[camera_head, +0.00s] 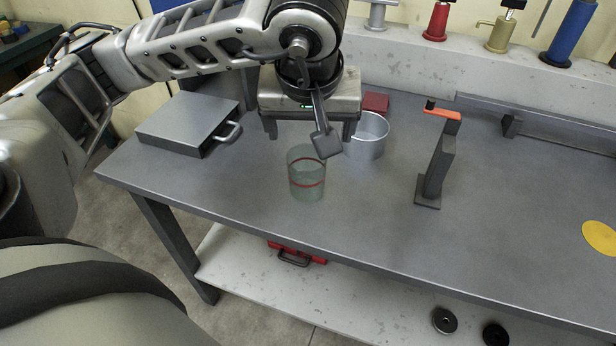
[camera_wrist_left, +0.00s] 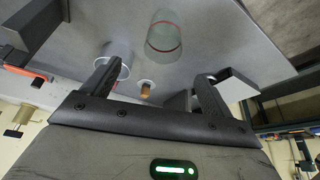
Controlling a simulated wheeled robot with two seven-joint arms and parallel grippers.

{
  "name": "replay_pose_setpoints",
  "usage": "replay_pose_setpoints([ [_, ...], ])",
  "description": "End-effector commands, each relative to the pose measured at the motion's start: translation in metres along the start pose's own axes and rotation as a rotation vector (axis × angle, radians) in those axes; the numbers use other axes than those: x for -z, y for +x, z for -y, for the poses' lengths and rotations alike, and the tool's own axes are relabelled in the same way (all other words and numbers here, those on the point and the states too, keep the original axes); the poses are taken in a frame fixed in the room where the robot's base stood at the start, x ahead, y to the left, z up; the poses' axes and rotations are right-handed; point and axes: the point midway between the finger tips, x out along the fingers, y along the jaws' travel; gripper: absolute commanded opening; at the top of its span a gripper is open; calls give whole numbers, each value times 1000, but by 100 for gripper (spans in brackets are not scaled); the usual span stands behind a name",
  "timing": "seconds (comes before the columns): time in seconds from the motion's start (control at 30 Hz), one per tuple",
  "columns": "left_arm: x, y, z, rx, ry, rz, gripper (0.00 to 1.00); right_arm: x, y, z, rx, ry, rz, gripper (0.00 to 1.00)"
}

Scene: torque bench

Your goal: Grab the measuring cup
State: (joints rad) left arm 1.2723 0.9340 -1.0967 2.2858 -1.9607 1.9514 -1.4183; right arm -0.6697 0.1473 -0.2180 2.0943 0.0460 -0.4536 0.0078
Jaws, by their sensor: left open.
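The measuring cup (camera_head: 307,187) is a clear greenish cylinder with a red line around it. It stands upright on the grey bench near the front edge. It also shows at the top of the left wrist view (camera_wrist_left: 164,40), beyond the fingertips. My left gripper (camera_head: 311,134) is open and empty, above the bench and behind the cup in the head view. Its two fingers (camera_wrist_left: 155,78) are spread apart, and the cup is clear of them. My right gripper is not in view.
A metal pot (camera_head: 369,138) stands close right of the gripper, with a red block (camera_head: 375,103) behind. A grey box with a handle (camera_head: 187,124) lies left. A crank stand (camera_head: 437,165) with an orange arm stands right.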

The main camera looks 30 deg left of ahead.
Motion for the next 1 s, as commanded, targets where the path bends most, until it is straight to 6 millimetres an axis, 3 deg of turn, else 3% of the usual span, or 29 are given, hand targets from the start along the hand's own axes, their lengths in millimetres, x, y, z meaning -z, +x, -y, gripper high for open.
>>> replay_pose_setpoints([
  [0.1, 0, 26, 1, 4, -3, 5, 86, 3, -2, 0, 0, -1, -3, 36],
  [0.23, 0, 48, 1, 1, -3, 4, 86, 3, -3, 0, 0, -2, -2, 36],
  [0.47, 1, 63, 1, -1, -2, 2, 86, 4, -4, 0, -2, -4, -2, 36],
  [0.8, 2, 108, 7, -2, -3, 4, 86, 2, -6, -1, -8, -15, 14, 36],
  [1.0, 2, 112, 7, -3, -1, 1, 86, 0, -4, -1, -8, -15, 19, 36],
])
